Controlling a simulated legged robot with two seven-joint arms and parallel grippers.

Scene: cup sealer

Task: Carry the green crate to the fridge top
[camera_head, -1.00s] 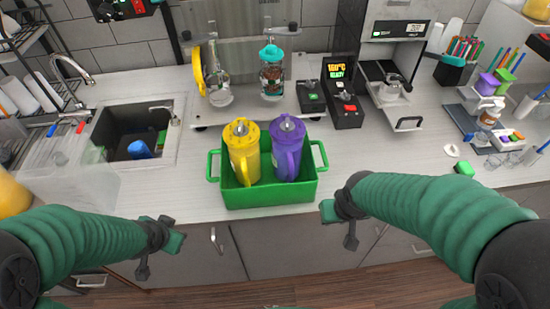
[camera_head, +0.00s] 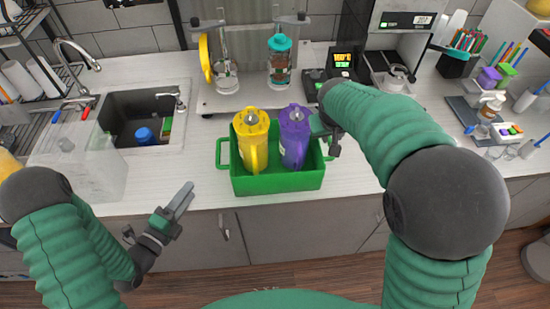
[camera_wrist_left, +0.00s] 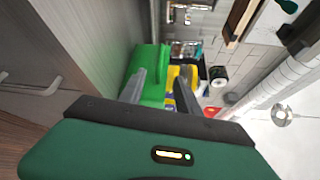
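The green crate (camera_head: 278,184) stands on the counter near its front edge, with a handle at each end. It holds a yellow pitcher (camera_head: 252,140) and a purple pitcher (camera_head: 294,137), both upright. My left gripper (camera_head: 158,208) is open and empty, in front of the counter, left of and apart from the crate. In the left wrist view the crate (camera_wrist_left: 150,62) and yellow pitcher (camera_wrist_left: 192,74) appear beyond its spread fingers (camera_wrist_left: 160,88). My right gripper (camera_head: 326,136) is at the crate's right end, close to the handle. Its fingers are partly hidden, so its grip is unclear.
A sink (camera_head: 142,117) lies to the left and a clear bin (camera_head: 85,170) stands beside it. A sealing machine (camera_head: 345,62) and dispensers (camera_head: 280,65) stand behind the crate. Cups and bottles crowd the right side.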

